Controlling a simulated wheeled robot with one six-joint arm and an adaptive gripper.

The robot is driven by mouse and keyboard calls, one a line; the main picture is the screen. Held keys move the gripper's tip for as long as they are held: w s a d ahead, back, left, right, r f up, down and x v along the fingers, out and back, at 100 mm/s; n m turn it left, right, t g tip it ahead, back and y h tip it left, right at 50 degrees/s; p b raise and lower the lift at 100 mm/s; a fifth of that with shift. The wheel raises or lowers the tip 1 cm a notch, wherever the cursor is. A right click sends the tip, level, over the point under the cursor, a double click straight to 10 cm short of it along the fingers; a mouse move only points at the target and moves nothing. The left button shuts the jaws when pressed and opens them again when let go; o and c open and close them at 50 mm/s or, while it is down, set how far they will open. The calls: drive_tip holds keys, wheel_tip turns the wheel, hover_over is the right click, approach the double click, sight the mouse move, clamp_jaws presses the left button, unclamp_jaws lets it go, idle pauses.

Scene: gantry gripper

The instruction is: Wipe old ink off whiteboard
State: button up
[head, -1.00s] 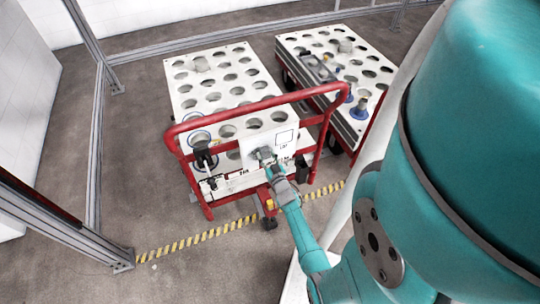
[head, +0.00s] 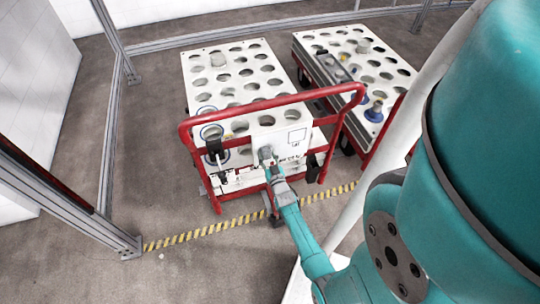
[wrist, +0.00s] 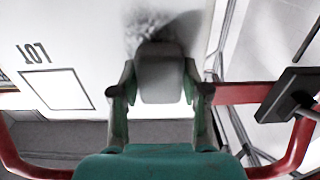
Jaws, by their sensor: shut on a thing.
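The whiteboard (head: 297,150) is a white panel on the handle end of a red cart. It bears a printed box (wrist: 57,89) and the word LOT, upside down in the wrist view. My gripper (head: 267,160) is shut on a grey eraser block (wrist: 162,78). In the wrist view, both fingers of my gripper (wrist: 160,92) clasp the eraser's sides. The eraser appears to be at the board face, but contact cannot be seen clearly. A dark grey ink smear (wrist: 165,30) lies just beyond the eraser. Board under the eraser is hidden.
The cart's red handle rail (head: 270,103) arches around the board. A black bracket (head: 214,150) sits left of the board. The cart's perforated white top (head: 232,75) lies behind, with a second cart (head: 350,70) to the right. Yellow-black floor tape (head: 200,233) runs in front.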

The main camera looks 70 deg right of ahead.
sight(280, 143)
drive_tip(key=shift+w+a, duration=0.6)
drive_tip(key=shift+w, duration=0.3)
drive_tip(key=shift+r, duration=0.15)
drive_tip(key=shift+a+r, duration=0.1)
drive_tip(key=shift+r, duration=0.55)
drive_tip(key=shift+s+d+r, duration=0.1)
drive_tip(key=shift+s+d, duration=2.05)
drive_tip(key=shift+s, duration=0.3)
drive_tip(key=shift+s+d, duration=0.75)
drive_tip(key=shift+s, duration=0.3)
